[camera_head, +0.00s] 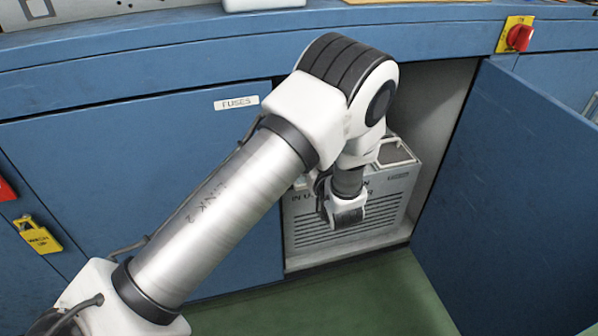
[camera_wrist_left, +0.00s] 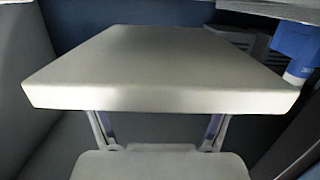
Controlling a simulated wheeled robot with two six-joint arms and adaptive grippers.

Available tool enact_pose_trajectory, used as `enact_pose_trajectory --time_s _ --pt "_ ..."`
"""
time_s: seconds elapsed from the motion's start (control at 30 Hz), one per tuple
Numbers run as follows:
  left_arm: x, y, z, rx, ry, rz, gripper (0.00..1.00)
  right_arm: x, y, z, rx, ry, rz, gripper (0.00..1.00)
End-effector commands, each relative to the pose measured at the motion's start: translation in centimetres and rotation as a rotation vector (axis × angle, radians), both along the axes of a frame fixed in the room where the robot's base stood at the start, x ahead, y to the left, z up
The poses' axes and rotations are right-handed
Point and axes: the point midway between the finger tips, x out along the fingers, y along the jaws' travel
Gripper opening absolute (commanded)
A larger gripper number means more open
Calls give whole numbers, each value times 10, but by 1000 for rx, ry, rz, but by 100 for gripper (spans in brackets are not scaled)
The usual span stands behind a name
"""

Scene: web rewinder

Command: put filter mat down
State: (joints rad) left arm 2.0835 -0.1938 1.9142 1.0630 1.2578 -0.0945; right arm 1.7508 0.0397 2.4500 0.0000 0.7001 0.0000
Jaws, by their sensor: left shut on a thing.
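The filter mat (camera_wrist_left: 160,65) is a pale, flat slab that fills the upper middle of the left wrist view. My left gripper (camera_wrist_left: 158,122) is shut on it, with its two fingers running to the slab's near edge. The slab's near edge shows along its full width, and its far edge is narrower in the picture. In the head view my left arm reaches down into the open cabinet, and its wrist hangs in front of a grey slotted unit. The fingers and the mat cannot be made out clearly there. My right gripper is in neither view.
The grey slotted unit (camera_head: 385,205) stands inside the open cabinet bay. A blue door (camera_head: 520,190) stands open at right; a blue panel marked FUSES (camera_head: 130,170) is at left. A red switch (camera_head: 519,38) is above. A blue object (camera_wrist_left: 298,48) is right of the mat.

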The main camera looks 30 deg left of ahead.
Motion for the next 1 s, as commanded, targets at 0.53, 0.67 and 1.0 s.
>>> enact_pose_trajectory --time_s 0.53,0.67,1.0 --pt "20 49 -42 2 -1 -1 44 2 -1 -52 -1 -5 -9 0" --pt "19 48 -40 1 0 -1 44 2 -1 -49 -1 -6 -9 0" --pt "19 48 -42 1 0 -1 100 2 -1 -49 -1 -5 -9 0"
